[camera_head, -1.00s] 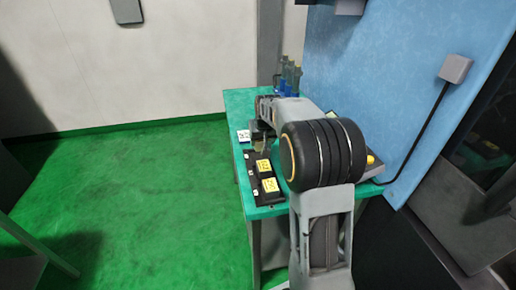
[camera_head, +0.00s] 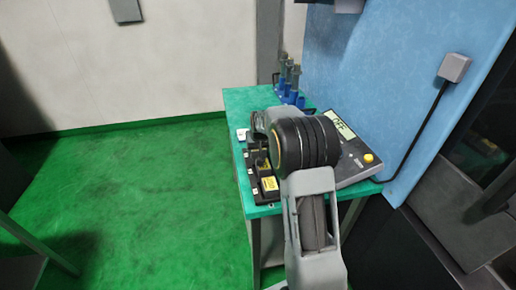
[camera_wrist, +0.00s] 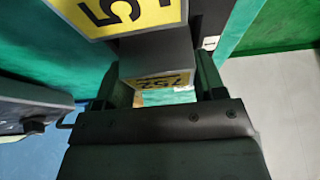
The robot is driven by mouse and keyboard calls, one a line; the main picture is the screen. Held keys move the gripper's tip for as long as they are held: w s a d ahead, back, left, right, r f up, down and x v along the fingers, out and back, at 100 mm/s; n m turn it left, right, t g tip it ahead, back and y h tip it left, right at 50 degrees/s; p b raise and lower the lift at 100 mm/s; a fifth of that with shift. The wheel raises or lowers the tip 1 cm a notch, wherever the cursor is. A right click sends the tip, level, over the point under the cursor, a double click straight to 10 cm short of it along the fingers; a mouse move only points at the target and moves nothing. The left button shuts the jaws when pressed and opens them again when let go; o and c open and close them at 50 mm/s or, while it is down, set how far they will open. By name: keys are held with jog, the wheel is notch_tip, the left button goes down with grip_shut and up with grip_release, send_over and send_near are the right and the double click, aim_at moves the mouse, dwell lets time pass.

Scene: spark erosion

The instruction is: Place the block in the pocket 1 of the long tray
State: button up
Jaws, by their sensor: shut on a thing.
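In the wrist view my gripper (camera_wrist: 158,72) is shut on a grey block (camera_wrist: 155,50) with a yellow numbered label. Another yellow-labelled block (camera_wrist: 120,12) shows close by at the top of that view. In the head view the long black tray (camera_head: 252,196) lies along the left edge of the green table, with yellow-labelled blocks (camera_head: 269,185) in its nearer part. My gripper is over or at the far part of the tray, mostly hidden behind my arm. I cannot tell which pocket is below it, or whether the held block touches the tray.
Blue bottles (camera_head: 290,90) stand at the back of the table (camera_head: 240,100).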

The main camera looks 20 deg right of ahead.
jog(key=shift+s+f+b, duration=0.25)
jog(key=shift+f+b, duration=0.25)
jog(key=shift+f, duration=0.2)
jog(key=o, duration=0.9)
jog(key=shift+f, duration=0.1)
jog(key=shift+o, duration=0.6)
jog(key=shift+r+p, duration=0.35)
jog(key=shift+r, duration=0.1)
jog(key=shift+o, duration=0.4)
jog(key=d+v, duration=0.1)
jog(key=v, duration=1)
jog(key=shift+a+r, duration=0.5)
jog(key=s+a+f, duration=0.1)
jog(key=s+a, duration=0.3)
jog(key=s, duration=0.4)
jog(key=s+a+f+n, duration=0.1)
jog(key=s+a, duration=0.2)
jog(key=s, duration=0.6)
jog(key=s+a+f+n+g+y, duration=0.1)
jog(key=s+a, duration=0.3)
jog(key=s, duration=0.4)
jog(key=shift+s+a+f, duration=0.2)
jog(key=shift+a, duration=0.1)
jog(key=shift+r, duration=0.1)
